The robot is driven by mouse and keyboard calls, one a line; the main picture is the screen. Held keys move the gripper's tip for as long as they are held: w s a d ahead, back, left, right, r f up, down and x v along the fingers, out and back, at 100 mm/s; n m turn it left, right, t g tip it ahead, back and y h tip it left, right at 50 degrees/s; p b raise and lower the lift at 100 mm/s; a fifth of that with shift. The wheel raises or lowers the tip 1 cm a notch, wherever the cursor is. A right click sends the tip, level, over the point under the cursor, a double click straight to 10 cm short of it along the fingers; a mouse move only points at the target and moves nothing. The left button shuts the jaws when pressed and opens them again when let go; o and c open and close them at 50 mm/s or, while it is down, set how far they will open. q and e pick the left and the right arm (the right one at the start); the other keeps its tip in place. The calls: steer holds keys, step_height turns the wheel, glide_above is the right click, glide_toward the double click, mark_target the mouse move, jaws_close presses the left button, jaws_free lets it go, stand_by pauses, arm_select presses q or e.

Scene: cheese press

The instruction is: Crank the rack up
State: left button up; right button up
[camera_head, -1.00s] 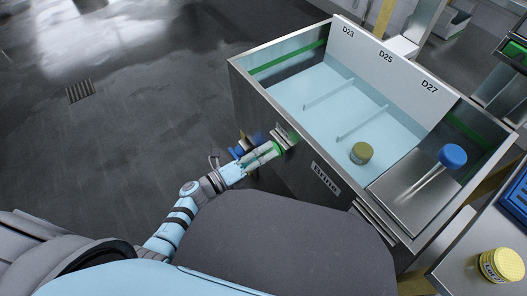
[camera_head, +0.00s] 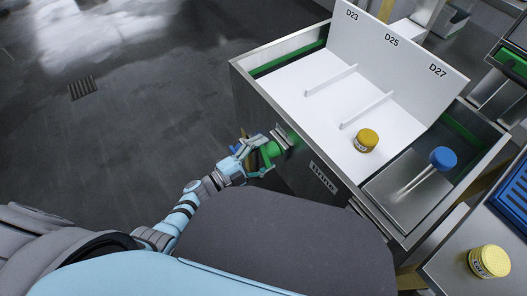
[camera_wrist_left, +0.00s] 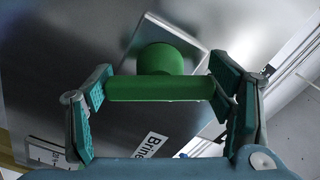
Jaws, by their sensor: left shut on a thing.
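The white rack (camera_head: 330,108) sits in the metal brine tank (camera_head: 241,84), its back panel marked D23, D25 and D27. Its surface shows bare white, clear of the blue liquid. A yellow lidded pot (camera_head: 367,140) rests on it in the D27 lane. The green crank handle (camera_head: 272,149) is on the tank's left outer wall; in the left wrist view the green bar (camera_wrist_left: 160,89) spans between the fingers, with a round green hub behind it. My left gripper (camera_head: 257,157) is shut on this handle. My right gripper is not in view.
A blue-topped tool (camera_head: 443,158) lies on the metal shelf (camera_head: 395,190) at the tank's right end. Another yellow pot (camera_head: 489,262) stands on a side table near a blue crate (camera_head: 517,200). The floor left of the tank is open.

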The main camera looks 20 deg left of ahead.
arm_select(q)
steer(key=n+p, duration=0.1)
steer(key=n, duration=0.4)
steer(key=shift+s+f+n, duration=0.1)
steer(key=shift+n, duration=0.2)
steer(key=n, duration=0.4)
steer(key=shift+d+p, duration=0.15)
steer(key=shift+p, duration=0.2)
steer(key=shift+s+f+n, duration=0.1)
steer(key=shift+n, duration=1.2)
steer(key=o, duration=1.2)
steer(key=shift+c, duration=0.2)
